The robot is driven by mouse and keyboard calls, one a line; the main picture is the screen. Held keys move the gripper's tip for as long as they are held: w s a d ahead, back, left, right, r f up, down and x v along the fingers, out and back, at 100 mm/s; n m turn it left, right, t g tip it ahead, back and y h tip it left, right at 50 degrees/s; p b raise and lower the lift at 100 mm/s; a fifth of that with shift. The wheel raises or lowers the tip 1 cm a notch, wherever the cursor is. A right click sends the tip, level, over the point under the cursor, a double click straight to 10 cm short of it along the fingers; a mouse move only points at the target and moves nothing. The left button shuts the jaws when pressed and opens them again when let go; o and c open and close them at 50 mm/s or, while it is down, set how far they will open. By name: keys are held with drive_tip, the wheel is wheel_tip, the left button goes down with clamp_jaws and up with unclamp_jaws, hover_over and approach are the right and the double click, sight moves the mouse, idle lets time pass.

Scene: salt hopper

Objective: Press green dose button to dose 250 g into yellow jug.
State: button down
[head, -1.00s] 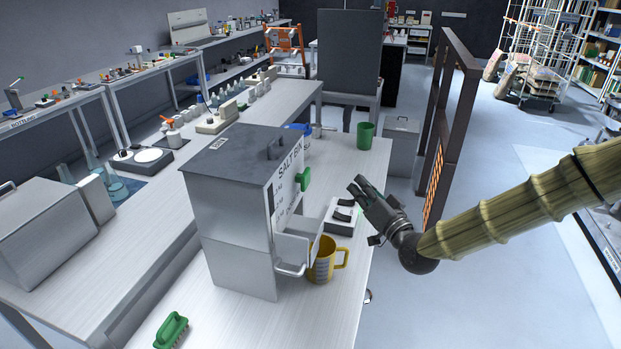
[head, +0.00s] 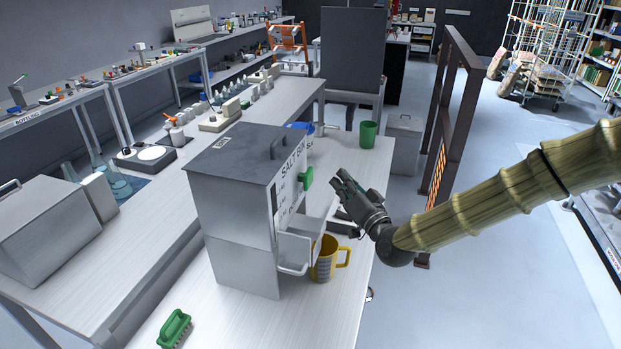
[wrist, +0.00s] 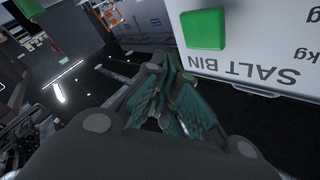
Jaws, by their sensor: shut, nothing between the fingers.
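The grey salt bin (head: 240,215) stands on the bench, its labelled front facing right. The green dose button (head: 307,178) sticks out from the upper part of that front. It shows large in the wrist view (wrist: 203,29), beside the upside-down words SALT BIN. The yellow jug (head: 326,262) stands upright under the bin's spout, handle to the right. My gripper (head: 340,180) is shut and empty, a little to the right of the button in the head view and apart from it. In the wrist view its fingertips (wrist: 172,65) lie below and left of the button.
A metal bracket handle (head: 292,270) sticks out at the bin's lower front, left of the jug. A green cup (head: 367,134) stands farther back on the bench. A brown frame (head: 450,130) stands to the right.

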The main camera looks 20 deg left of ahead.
drive_tip(key=shift+a+b, duration=0.35)
drive_tip(key=shift+a, duration=1.5)
drive_tip(key=shift+a, duration=0.2)
drive_tip(key=shift+a+b, duration=0.25)
drive_tip(key=shift+b, duration=0.05)
drive_tip(key=shift+a, duration=0.9)
idle(1.7)
drive_tip(key=shift+d+b, duration=0.2)
drive_tip(key=shift+b, duration=0.1)
drive_tip(key=shift+d, duration=1.1)
drive_tip(key=shift+d, duration=0.1)
drive_tip(key=shift+d+b, duration=0.6)
drive_tip(key=shift+d, duration=1.85)
